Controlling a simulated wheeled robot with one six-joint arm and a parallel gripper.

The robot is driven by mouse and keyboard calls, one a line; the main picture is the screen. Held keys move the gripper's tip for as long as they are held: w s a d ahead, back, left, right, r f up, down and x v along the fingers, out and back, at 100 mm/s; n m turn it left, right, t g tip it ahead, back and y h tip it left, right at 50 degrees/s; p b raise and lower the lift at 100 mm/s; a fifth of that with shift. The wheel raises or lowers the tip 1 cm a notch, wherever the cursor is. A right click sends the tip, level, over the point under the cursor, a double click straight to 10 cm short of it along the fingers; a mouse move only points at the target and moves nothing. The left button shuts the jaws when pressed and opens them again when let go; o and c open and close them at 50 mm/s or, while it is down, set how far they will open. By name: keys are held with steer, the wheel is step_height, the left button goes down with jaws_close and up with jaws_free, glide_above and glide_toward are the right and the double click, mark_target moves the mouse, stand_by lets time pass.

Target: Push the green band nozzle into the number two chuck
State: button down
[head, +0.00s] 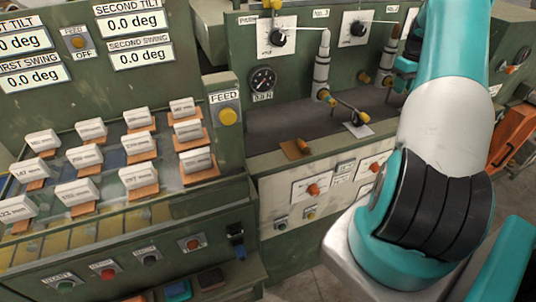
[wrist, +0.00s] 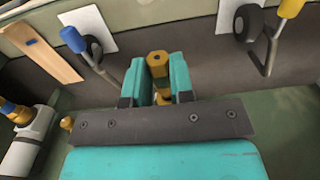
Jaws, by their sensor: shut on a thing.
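In the wrist view the two teal fingers of my gripper (wrist: 158,88) are shut on a brass-yellow hexagonal piece, taken as the nozzle (wrist: 157,62); no green band shows on it. In the head view my gripper (head: 404,67) is at the upper right, largely hidden behind my arm, and the nozzle cannot be made out. Two upright grey chuck columns stand on the machine ledge: one under the left number plate (head: 322,62), and one farther right, close to my gripper (head: 387,62).
In the wrist view, blue-and-yellow handles flank the fingers, left (wrist: 74,40) and right (wrist: 290,8).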

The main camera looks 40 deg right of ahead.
steer(key=shift+w+d, duration=0.25)
steer(key=shift+w, duration=0.75)
stand_by(0.7)
steer(key=c, duration=0.9)
jaws_free()
step_height(320, 180, up, 8)
steer(key=b, duration=0.3)
steer(key=shift+d+f+b, duration=0.1)
steer(key=shift+b, duration=0.3)
step_height(320, 180, up, 10)
steer(key=p, duration=0.3)
steer(key=shift+f, duration=0.25)
